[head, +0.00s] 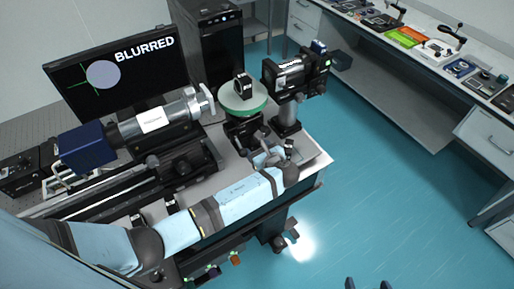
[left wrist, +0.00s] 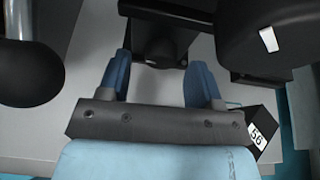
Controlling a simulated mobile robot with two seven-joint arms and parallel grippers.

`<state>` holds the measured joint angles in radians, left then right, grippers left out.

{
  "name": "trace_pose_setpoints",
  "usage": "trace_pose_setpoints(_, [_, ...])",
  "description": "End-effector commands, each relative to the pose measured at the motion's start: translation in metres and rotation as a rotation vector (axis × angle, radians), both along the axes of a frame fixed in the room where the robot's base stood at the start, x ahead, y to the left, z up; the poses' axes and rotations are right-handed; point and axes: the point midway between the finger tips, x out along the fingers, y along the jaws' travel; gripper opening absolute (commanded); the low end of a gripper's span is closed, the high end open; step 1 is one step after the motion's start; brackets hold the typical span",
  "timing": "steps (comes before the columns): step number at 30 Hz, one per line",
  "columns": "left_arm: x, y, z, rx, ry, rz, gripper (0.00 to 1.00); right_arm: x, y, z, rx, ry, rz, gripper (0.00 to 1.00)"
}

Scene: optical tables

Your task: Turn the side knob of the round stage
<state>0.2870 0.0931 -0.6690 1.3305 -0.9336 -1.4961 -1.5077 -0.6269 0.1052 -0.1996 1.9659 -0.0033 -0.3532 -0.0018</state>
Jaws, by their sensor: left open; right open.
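The round stage (head: 242,96) has a pale green disc with a small black mount on top, and stands near the table's far right part. My left gripper (head: 262,148) is just in front of its black base. In the left wrist view its two blue fingers (left wrist: 161,62) are open, apart, with black stage hardware (left wrist: 165,28) just beyond and partly between the tips. My right gripper (head: 369,284) shows only as two separated dark fingertips at the bottom edge, over the floor.
A monitor (head: 120,65) reads BLURRED with a grey disc and green cross. A silver cylinder (head: 160,118) on a rail stands left of the stage, a black camera-like device (head: 297,75) right of it. A black block marked 56 (left wrist: 262,132) sits beside my left gripper. Blue floor is clear at right.

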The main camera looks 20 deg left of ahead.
Motion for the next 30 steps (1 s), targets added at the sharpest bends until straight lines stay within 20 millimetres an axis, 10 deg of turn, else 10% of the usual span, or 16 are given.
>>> trace_pose_setpoints(11, [0.003,0.004,-0.0023,-0.001,0.0,0.0,0.57,0.0037,0.0002,-0.0009,0.0,-0.001,-0.001,0.89])
trace_pose_setpoints(17, [0.0028,0.0038,-0.0023,-0.001,0.001,0.0,0.11,0.0018,0.0002,-0.0016,-0.001,0.002,0.001,0.89])
trace_pose_setpoints(30, [0.0017,0.004,-0.003,-0.055,-0.069,0.0,0.1,0.002,0.0016,0.0016,0.001,-0.004,0.004,0.89])
